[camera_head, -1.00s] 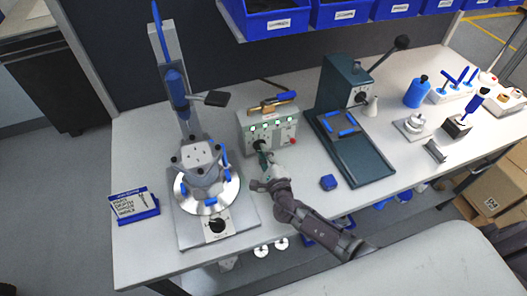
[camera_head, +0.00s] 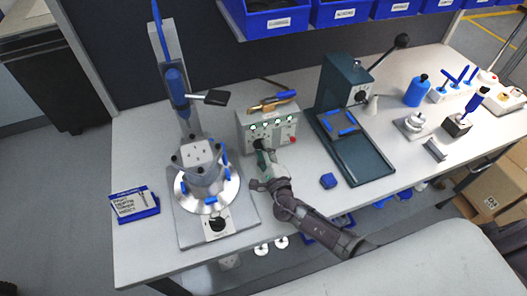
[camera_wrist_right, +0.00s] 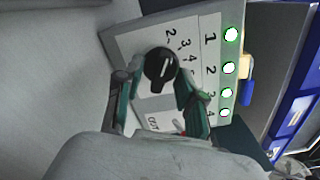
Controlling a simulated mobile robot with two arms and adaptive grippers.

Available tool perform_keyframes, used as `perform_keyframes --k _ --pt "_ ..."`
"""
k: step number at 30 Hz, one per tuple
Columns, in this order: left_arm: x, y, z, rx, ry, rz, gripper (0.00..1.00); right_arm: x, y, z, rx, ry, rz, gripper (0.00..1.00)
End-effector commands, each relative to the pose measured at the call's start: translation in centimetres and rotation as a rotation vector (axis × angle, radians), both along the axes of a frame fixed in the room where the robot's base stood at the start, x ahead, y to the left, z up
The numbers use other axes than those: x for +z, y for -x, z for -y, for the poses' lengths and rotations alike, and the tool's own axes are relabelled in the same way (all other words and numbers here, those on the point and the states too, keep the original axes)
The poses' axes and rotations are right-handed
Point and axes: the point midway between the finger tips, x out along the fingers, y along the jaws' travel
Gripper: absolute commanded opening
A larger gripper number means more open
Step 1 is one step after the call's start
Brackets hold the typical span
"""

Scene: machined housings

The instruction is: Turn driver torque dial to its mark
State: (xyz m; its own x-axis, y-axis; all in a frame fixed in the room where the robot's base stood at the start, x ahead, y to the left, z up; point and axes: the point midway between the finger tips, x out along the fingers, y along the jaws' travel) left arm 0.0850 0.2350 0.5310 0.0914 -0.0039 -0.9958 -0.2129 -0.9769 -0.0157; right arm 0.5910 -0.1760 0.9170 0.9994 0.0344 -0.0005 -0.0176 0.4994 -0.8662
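The torque dial is a black round knob with a light pointer line (camera_wrist_right: 161,66) on the front of a grey-green driver control box (camera_head: 285,134). Printed numbers stand beside the knob in the right wrist view. In the head view the dial (camera_head: 259,144) is at the box's lower left. My right gripper (camera_head: 262,164) is just in front of it. In the right wrist view the gripper (camera_wrist_right: 156,88) is open, with one green-and-dark finger on each side of the knob. I cannot tell whether either finger touches it. My left gripper is out of view.
A fixture with a round silver plate (camera_head: 232,190) stands left of the box. A dark green press (camera_head: 352,150) stands right. A small blue block (camera_head: 328,181) lies on the bench between box and press. A brass-coloured driver (camera_head: 268,105) rests on the box.

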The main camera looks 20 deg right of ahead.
Motion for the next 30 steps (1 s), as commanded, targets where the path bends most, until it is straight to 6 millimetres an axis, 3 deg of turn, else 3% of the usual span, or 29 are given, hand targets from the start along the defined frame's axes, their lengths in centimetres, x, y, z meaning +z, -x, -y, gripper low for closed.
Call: perform_keyframes --k 5,21,30 --pt "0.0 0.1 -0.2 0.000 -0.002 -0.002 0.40 -0.1 0.9 0.1 0.000 0.000 -0.002 0.39" --pt "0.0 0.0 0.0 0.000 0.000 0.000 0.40 -0.1 10.8 0.4 0.001 0.001 -0.001 0.39" --pt "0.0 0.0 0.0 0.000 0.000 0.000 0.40 0.0 12.0 0.4 0.001 0.001 0.001 0.39"
